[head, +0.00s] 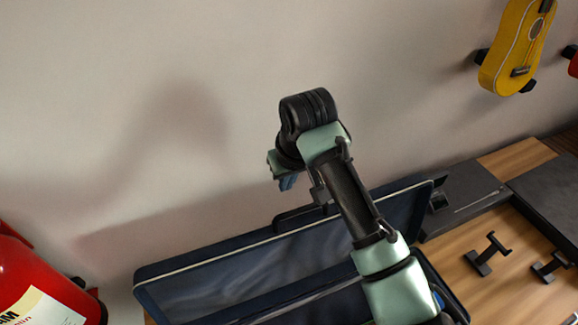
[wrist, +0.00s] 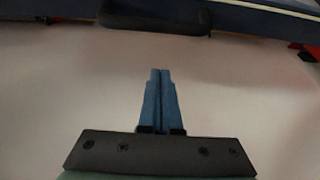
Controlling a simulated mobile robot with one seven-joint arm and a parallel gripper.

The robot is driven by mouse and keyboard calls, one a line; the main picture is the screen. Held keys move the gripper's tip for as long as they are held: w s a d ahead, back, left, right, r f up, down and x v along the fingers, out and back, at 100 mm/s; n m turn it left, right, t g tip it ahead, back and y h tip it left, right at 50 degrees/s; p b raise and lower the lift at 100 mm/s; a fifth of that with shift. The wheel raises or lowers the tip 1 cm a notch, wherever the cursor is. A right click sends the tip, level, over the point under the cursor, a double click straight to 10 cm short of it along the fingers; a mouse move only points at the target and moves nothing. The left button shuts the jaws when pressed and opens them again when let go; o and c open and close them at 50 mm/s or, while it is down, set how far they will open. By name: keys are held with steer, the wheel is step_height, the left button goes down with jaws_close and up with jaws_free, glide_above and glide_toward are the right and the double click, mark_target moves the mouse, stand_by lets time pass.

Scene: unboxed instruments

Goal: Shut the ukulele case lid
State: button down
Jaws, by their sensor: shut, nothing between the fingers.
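The ukulele case (head: 415,290) is dark blue and sits at the bottom of the head view. Its lid (head: 225,275) stands open against the wall side, with a cream trim line along its upper edge. My arm crosses in front of the case and hides part of it. My gripper (head: 287,183) is above the lid's upper edge, by the wall, with its blue fingers pressed together and empty. In the wrist view the fingers (wrist: 160,74) are shut, and the lid edge (wrist: 250,18) with a black handle (wrist: 153,15) lies beyond them, apart from the fingertips.
A pale wall (head: 120,90) stands close behind the lid. A red cylinder (head: 35,285) is at the lower left. A yellow ukulele (head: 516,45) hangs at the upper right. Small black stands (head: 487,255) are on the wooden surface (head: 455,265) to the right.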

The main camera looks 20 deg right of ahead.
mark_target(293, 218)
steer(key=s+p, duration=0.1)
steer(key=s+f, duration=0.1)
steer(key=s, duration=0.1)
steer(key=shift+s+p, duration=0.15)
steer(key=shift+p, duration=0.25)
steer(key=shift+s, duration=0.15)
steer(key=shift+f, duration=0.1)
